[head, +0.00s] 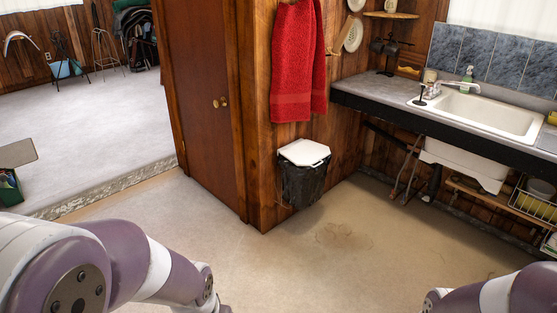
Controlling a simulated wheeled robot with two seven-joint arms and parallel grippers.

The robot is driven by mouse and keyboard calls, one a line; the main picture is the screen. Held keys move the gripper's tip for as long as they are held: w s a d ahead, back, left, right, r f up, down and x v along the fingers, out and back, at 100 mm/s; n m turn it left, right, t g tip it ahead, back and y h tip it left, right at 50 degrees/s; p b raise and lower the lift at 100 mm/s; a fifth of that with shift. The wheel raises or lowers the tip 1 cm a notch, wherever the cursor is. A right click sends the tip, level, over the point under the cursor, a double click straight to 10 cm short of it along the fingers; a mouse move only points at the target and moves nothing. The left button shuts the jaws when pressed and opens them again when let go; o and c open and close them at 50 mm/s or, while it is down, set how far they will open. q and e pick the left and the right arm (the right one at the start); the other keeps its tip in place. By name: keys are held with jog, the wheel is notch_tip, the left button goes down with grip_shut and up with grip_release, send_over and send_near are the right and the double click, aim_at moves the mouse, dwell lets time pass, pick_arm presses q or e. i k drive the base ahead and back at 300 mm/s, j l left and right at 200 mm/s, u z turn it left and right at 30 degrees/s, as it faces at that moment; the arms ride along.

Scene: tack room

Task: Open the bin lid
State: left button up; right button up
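The bin (303,184) is dark and hangs or stands against the wood-panelled wall, below a red towel. Its white lid (304,152) lies over the top and looks closed. Parts of my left arm show at the lower left and parts of my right arm at the lower right. Neither gripper can be seen, and both arms are well apart from the bin.
A red towel (296,62) hangs just above the bin. A brown door (197,95) stands left of it. A counter (400,92) with a white sink (490,115) runs along the right wall. The floor (260,265) before the bin is clear.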

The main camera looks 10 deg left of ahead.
aim_at(306, 152)
jog(key=i+l, duration=0.15)
jog(key=i, duration=0.3)
jog(key=i+l, duration=0.15)
jog(key=i, duration=0.35)
jog(key=i+l, duration=0.2)
jog(key=i, duration=0.25)
jog(key=i+l, duration=0.15)
jog(key=i, duration=0.35)
jog(key=i+l, duration=0.15)
jog(key=i, duration=0.3)
jog(key=i+l, duration=0.15)
jog(key=i, duration=0.35)
